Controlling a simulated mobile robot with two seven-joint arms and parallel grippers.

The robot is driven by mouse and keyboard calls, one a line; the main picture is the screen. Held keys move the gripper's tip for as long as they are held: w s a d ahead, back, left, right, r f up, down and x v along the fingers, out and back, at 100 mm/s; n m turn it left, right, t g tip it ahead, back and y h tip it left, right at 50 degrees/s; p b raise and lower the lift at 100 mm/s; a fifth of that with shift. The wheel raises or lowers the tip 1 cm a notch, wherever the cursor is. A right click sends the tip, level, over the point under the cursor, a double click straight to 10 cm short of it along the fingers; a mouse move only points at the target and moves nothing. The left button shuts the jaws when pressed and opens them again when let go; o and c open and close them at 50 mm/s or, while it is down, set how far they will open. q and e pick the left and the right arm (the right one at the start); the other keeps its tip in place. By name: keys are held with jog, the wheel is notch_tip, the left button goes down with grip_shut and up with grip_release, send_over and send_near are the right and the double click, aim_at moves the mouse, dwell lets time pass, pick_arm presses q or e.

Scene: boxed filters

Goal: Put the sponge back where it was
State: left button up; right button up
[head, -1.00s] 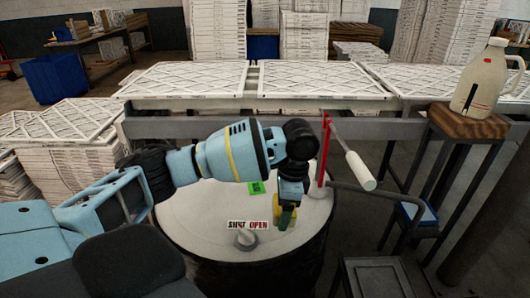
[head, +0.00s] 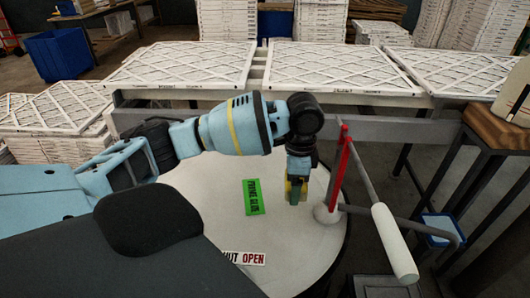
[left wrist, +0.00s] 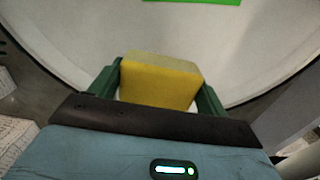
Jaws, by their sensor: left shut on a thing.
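A yellow sponge (left wrist: 160,80) is held between the two green fingers of my left gripper (left wrist: 160,92) in the left wrist view. In the head view my left gripper (head: 297,190) points down over the white round drum top (head: 225,190), near its right side. Only a little of the sponge shows there, and I cannot tell whether it touches the top. My right gripper is not in view.
A green label (head: 253,197) and a SHUT/OPEN sign (head: 245,258) lie on the drum top. A red post (head: 339,165) and a white-handled lever (head: 394,242) stand just right of my gripper. A wooden-topped stand (head: 500,128) with a jug (head: 515,95) is at right. Framed filters (head: 345,68) lie behind.

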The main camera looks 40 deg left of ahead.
pick_arm(q)
jog(key=shift+a, duration=0.1)
jog(key=b, duration=0.1)
send_over(262, 168)
jog(key=shift+f, duration=2.45)
jog(key=shift+f, duration=0.1)
jog(key=o, duration=1.2)
jog(key=shift+f, duration=0.1)
notch_tip(262, 168, up, 12)
jog(key=shift+w+r+p, duration=0.1)
jog(key=shift+r+p, duration=0.1)
jog(key=shift+p, duration=0.2)
jog(key=shift+d+f, duration=0.1)
jog(key=shift+d, duration=0.1)
